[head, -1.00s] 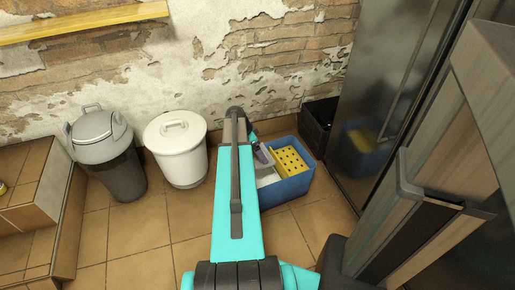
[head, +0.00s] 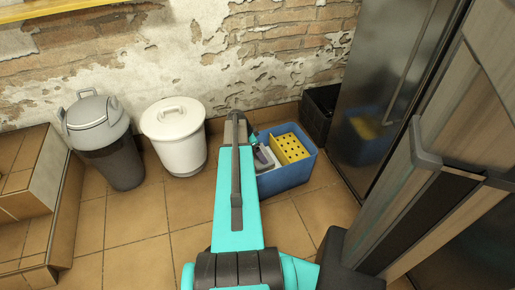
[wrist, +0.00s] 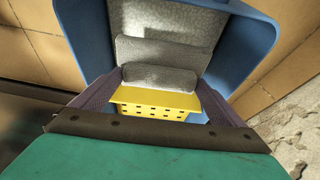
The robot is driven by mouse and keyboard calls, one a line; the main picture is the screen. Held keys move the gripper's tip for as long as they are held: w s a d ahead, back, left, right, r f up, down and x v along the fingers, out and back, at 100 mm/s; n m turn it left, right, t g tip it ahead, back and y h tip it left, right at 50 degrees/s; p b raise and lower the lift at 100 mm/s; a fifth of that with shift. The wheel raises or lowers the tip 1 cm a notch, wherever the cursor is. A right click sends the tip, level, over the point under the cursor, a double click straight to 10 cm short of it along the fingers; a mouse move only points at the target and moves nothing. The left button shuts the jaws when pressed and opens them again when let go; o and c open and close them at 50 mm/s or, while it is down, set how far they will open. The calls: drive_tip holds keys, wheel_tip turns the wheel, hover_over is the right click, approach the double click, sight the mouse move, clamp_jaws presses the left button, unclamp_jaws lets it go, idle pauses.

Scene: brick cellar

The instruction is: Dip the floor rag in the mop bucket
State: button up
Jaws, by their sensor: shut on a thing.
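The mop bucket (head: 292,178) is a blue open-topped tub on the tiled floor by the wall. A yellow perforated wringer (head: 290,148) fills its right part in the head view. My gripper (wrist: 160,88) is over the bucket, its purple-grey fingers shut on the grey floor rag (wrist: 160,77). The rag looks folded, with a second grey layer (wrist: 160,50) behind it. The wringer (wrist: 160,102) shows just below the fingers. In the head view my arm covers part of the bucket's left side. I cannot tell whether the rag touches water.
A white lidded bin (head: 178,150) and a grey lidded bin (head: 103,150) stand left of the bucket. A black crate (head: 318,112) is behind it. A dark fridge (head: 375,120) and a wooden cabinet (head: 460,150) bound the right. Tiled floor in front is clear.

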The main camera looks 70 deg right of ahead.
wheel_tip(320, 180, down, 12)
drive_tip(key=b, duration=0.5)
drive_tip(key=shift+r, duration=0.2)
drive_tip(key=shift+r, duration=0.1)
idle(1.3)
wheel_tip(320, 180, up, 24)
drive_tip(key=p, duration=1.2)
drive_tip(key=shift+p, duration=0.3)
drive_tip(key=shift+w, duration=0.1)
idle(0.3)
